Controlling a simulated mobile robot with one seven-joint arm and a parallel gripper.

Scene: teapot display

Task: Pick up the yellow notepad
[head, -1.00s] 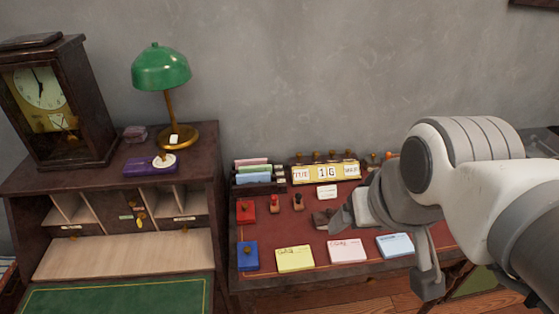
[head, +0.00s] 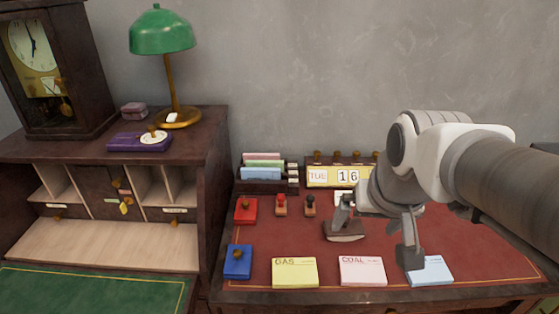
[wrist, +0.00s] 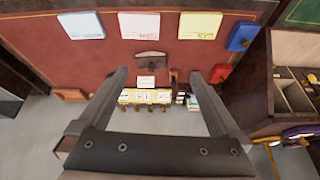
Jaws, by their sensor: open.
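The yellow notepad (head: 295,272), with "GAS" written on it, lies flat near the front edge of the red desk top. It also shows at the top of the wrist view (wrist: 200,25), fully visible. My gripper (head: 376,232) is above the desk, to the right of the yellow notepad and apart from it. In the wrist view its two fingers (wrist: 153,78) are spread wide with nothing held between them. In the head view one finger overlaps the blue notepad's left end.
A pink notepad (head: 362,270) and a light-blue notepad (head: 430,270) lie right of the yellow one. A blue box (head: 238,262) stands left of it. A brown blotter (head: 344,232), stamps (head: 281,206) and a calendar (head: 335,177) are behind. The left cabinet rises beside the desk.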

